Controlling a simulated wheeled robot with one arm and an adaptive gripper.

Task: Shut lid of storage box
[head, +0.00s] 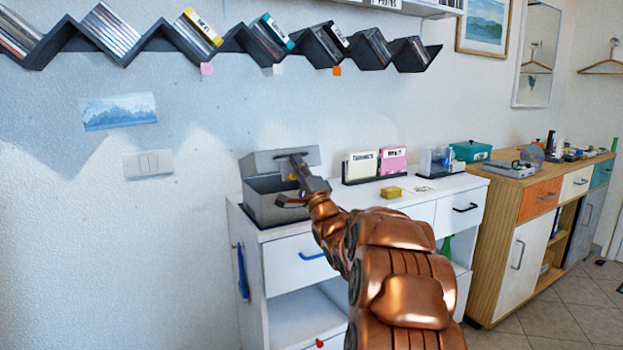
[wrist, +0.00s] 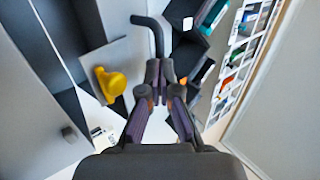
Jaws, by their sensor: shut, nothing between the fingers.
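The grey storage box (head: 265,207) stands at the left end of the white cabinet top in the head view. Its grey lid (head: 262,162) is raised, leaning back toward the wall, and the box's dark inside shows. My gripper (head: 293,180) is at the right part of the box opening, in front of the lid, and hides part of both. In the wrist view my gripper (wrist: 158,78) has its fingers together and empty. A yellow knob (wrist: 112,83) on a grey panel is left of the fingers. I cannot tell whether my gripper touches the lid.
Right of the box stand a rack of disc cases (head: 375,166), a small yellow block (head: 391,192) and a clear organizer (head: 437,160). A zigzag shelf (head: 240,42) hangs on the wall above. A wooden cabinet (head: 510,210) stands farther right.

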